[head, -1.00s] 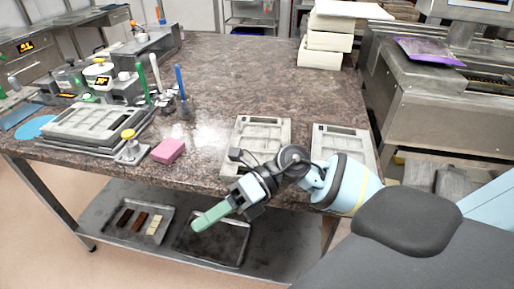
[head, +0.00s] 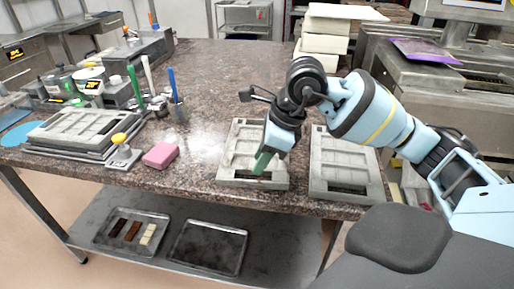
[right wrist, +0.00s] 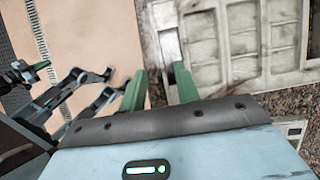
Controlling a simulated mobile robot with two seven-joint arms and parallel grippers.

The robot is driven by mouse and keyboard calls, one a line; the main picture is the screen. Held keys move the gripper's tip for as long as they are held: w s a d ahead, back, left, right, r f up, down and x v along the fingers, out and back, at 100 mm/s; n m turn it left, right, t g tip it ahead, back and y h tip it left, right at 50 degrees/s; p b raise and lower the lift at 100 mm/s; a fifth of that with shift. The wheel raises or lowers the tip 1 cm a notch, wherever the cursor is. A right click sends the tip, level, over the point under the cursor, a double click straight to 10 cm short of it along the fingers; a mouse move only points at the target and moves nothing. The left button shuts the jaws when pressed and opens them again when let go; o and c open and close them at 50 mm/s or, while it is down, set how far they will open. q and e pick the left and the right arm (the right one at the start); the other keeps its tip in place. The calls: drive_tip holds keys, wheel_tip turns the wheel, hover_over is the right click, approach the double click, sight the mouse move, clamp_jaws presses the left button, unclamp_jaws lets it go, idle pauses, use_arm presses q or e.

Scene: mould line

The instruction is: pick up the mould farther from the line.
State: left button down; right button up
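Two grey moulds lie flat near the table's front edge. The left mould (head: 226,172) is farther from the machine line at the right; the right mould (head: 345,160) is nearer to it. My right gripper (head: 262,163) points down over the front part of the left mould, with its green fingers low.
A pink block (head: 160,155), a yellow-knobbed tool (head: 121,152) and stacked grey moulds (head: 70,132) stand to the left. White boxes (head: 323,42) are stacked at the back right. Trays (head: 208,247) lie on the shelf below. The table's middle is clear.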

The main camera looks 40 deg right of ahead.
sight(255, 181)
drive_tip(key=shift+s+d+x, duration=0.15)
drive_tip(key=shift+x, duration=1.5)
drive_tip(key=shift+s+d+x, duration=0.15)
drive_tip(key=shift+x, duration=1.5)
clamp_jaws()
